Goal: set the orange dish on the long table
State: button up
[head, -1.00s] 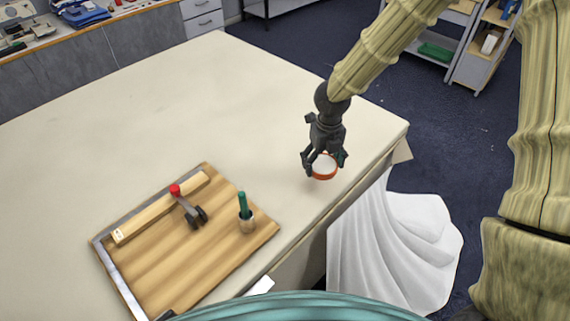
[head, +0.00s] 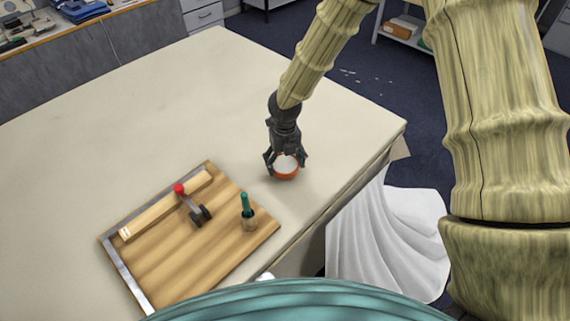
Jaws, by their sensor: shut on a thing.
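The orange dish (head: 286,174) is a small round dish with a pale inside, seen in the head view right of the table's middle. My gripper (head: 285,163) is shut on the dish, with its dark fingers on either side of the rim. The long table (head: 140,110) has a plain cream cloth top and lies under the dish. I cannot tell whether the dish touches the cloth or hangs just above it.
A wooden board (head: 180,265) with a metal edge, a red-knobbed lever (head: 190,203) and a green-handled tool in a small cup (head: 248,215) lies left of the dish. The table's far left is clear.

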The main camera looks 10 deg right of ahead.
aim_at(285, 164)
jog(key=shift+f+p, duration=0.35)
jog(key=shift+f, duration=0.7)
jog(key=shift+f, duration=0.1)
jog(key=o, duration=1.5)
jog(key=shift+c, duration=0.2)
notch_tip(285, 164, up, 12)
jog(key=b, duration=0.3)
